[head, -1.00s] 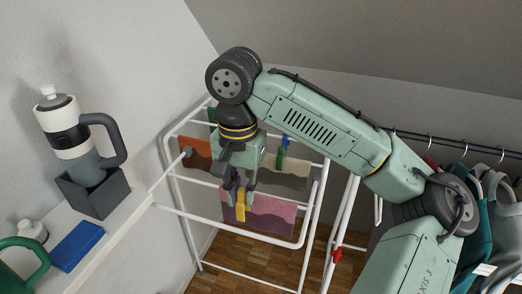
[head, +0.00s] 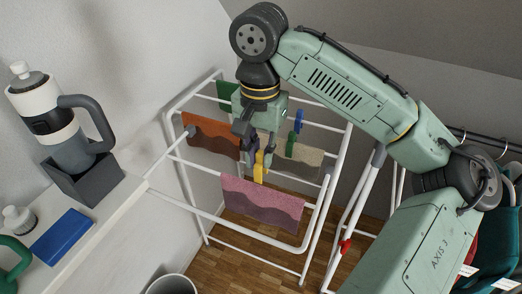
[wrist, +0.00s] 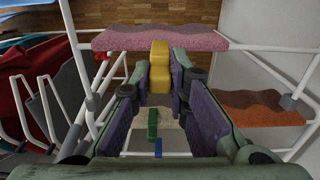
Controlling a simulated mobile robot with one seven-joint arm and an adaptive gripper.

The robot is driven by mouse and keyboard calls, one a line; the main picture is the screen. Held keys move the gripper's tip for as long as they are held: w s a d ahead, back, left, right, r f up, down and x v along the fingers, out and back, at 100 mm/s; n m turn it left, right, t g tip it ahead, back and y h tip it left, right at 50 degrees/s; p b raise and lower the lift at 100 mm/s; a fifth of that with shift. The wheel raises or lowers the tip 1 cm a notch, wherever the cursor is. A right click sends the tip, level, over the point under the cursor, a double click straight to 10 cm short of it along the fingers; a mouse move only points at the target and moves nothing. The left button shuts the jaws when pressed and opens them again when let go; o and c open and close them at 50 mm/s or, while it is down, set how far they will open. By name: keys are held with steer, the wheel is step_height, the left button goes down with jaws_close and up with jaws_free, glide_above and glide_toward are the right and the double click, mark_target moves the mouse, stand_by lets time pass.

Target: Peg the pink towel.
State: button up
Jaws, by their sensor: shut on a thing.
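The pink towel (head: 262,205) hangs over the near rail of the white drying rack (head: 187,205), and it also shows along the top of the wrist view (wrist: 155,38). My gripper (head: 257,160) is shut on a yellow peg (head: 259,167). In the wrist view the yellow peg (wrist: 160,70) sits between the two fingers and its far end overlaps the towel's edge. In the head view its lower end comes near the towel's top edge. I cannot tell whether they touch.
An orange-brown towel (head: 212,143) and a beige-grey towel (head: 300,161) hang behind; a green peg (head: 290,145) and blue peg (head: 299,121) are near the latter. A red peg (head: 345,246) is at right. A shelf (head: 110,215) stands left.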

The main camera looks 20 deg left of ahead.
mark_target(260, 188)
steer(key=shift+f+b, duration=1.4)
steer(key=shift+f, duration=2.3)
steer(key=o, duration=0.9)
steer(key=shift+c, duration=0.2)
